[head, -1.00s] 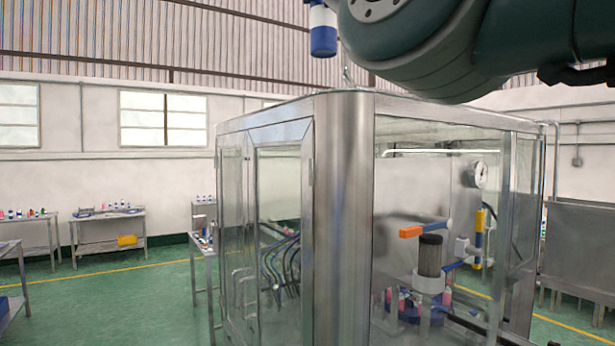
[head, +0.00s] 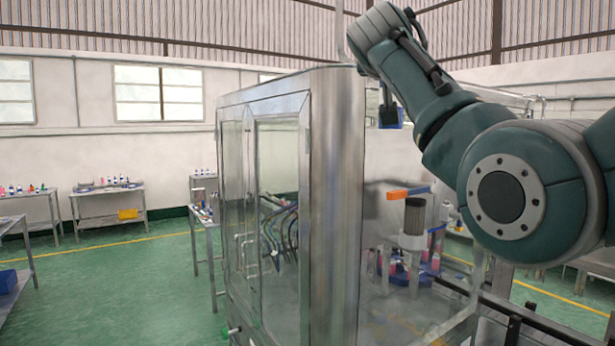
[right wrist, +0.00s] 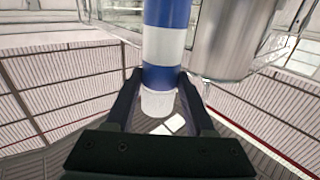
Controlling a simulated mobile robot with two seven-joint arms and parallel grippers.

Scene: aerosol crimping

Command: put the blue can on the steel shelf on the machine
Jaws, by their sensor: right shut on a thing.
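The blue can (right wrist: 165,45) has blue and white bands and a white end. In the right wrist view it stands between the two dark fingers of my right gripper (right wrist: 162,100), which is shut on it. In the head view a small blue patch (head: 390,119) beside the machine's corner post seems to be part of the can, mostly hidden. The machine (head: 335,200) is a steel and glass cabinet in the middle. I cannot clearly tell the steel shelf from its other steel parts. My left gripper is out of view.
Inside the machine are an orange part (head: 408,192), a dark cylinder (head: 415,216) and several pink containers. The steel corner post is close to the can in the right wrist view (right wrist: 232,38). Tables with small bottles (head: 108,192) stand at the back left. Green floor there is free.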

